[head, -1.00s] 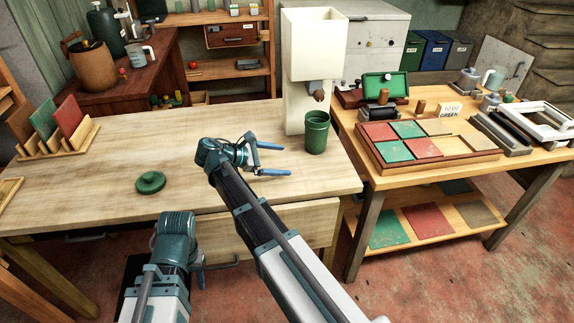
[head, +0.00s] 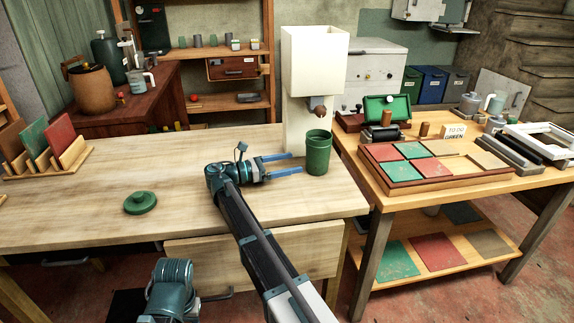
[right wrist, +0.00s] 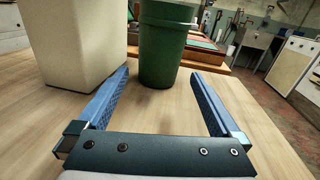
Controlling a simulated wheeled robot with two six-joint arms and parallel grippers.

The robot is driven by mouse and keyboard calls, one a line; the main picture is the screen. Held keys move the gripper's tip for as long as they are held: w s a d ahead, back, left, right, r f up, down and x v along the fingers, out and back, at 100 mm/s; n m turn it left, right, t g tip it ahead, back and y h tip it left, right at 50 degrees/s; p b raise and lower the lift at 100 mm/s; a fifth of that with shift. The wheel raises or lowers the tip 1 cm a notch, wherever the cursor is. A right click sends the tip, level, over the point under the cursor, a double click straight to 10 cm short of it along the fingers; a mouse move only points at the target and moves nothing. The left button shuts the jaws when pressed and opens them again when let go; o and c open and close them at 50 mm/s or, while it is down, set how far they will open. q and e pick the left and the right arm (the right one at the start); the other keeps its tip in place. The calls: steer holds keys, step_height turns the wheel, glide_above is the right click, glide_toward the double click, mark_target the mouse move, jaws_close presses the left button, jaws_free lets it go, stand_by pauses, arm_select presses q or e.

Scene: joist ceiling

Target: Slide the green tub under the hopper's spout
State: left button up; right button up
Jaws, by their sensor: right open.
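The green tub (head: 318,152) stands upright on the light wooden table, close to the front of the white hopper (head: 314,62). The hopper's brown spout (head: 319,106) hangs above the tub, seemingly a little behind it. My right gripper (head: 293,164) is open, its blue fingers pointing at the tub from the left. In the right wrist view the tub (right wrist: 166,45) is just ahead of the two fingertips, between their lines, with nothing gripped. The hopper's base (right wrist: 80,40) is left of it there. My left arm shows at the bottom of the head view, but its gripper is out of sight.
A green lid (head: 140,202) lies on the table (head: 90,222) at left. A rack (head: 48,155) with coloured panels stands at far left. A second table at right holds a tray (head: 432,180) of coloured tiles. The table's middle is clear.

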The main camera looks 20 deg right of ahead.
mark_target(327, 156)
steer(key=d, duration=0.9)
steer(key=s+d, duration=0.1)
steer(key=d, duration=0.3)
steer(key=shift+s+d, duration=0.1)
steer(key=shift+d, duration=0.15)
steer(key=shift+c, duration=0.3)
jaws_close()
